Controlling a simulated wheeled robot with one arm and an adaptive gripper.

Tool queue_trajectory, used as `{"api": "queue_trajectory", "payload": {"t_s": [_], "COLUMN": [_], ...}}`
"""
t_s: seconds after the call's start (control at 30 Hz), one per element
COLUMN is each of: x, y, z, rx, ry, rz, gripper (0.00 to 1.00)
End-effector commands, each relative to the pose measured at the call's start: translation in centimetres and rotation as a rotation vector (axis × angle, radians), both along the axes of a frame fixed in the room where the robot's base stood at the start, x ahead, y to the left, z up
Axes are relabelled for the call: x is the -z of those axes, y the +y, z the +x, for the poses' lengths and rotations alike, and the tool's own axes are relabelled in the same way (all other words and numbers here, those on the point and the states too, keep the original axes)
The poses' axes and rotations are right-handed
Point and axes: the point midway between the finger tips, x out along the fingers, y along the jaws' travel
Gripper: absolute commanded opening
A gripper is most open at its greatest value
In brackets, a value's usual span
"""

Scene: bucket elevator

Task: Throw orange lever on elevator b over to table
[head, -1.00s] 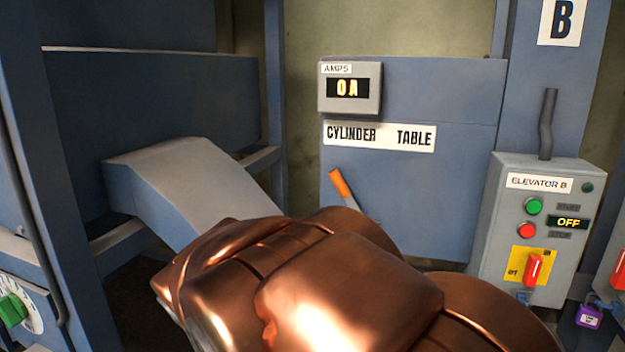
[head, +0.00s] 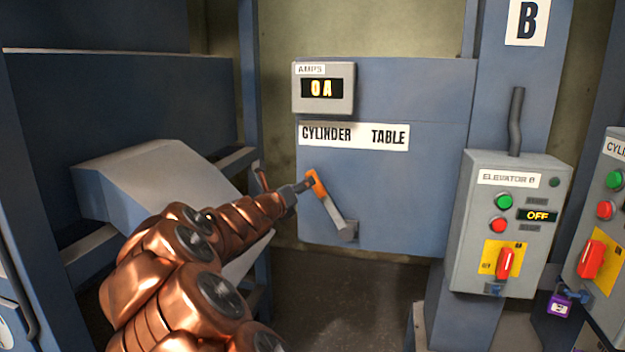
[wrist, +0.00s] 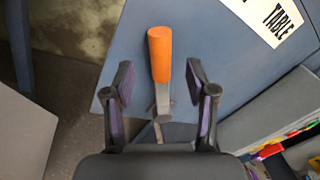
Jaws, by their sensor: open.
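The orange-handled lever (head: 316,184) is on the blue elevator B panel, below the "CYLINDER TABLE" label (head: 354,136). It leans up and left from its pivot (head: 347,231), toward the CYLINDER side. My gripper (head: 299,187) is at the handle's left in the head view; its fingers are partly hidden there. In the wrist view the orange handle (wrist: 160,52) lies between the two spread fingers, with gaps on both sides and its top beyond the fingertips. My gripper (wrist: 160,82) is open and holds nothing.
The amps box (head: 323,88) reads 0 A. The elevator B control box (head: 505,225) at right shows OFF, with green and red buttons and a red switch. A grey chute (head: 140,180) and blue frame posts stand at left. The panel right of the lever is clear.

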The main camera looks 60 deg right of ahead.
Motion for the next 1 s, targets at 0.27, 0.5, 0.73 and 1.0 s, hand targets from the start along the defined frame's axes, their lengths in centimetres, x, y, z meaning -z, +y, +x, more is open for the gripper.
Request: {"api": "queue_trajectory", "payload": {"t_s": [0.27, 0.5, 0.73, 1.0], "x": [0.1, 0.1, 0.1, 0.1], "y": [-3.3, -6.1, -7.4, -7.5], "z": [0.3, 0.7, 0.9, 0.9], "rx": [0.002, 0.000, 0.001, 0.000], "ry": [0.001, 0.000, -0.003, -0.003], "rz": [0.005, 0.005, 0.003, 0.003], "gripper": [0.57, 0.57, 0.57, 0.57]}}
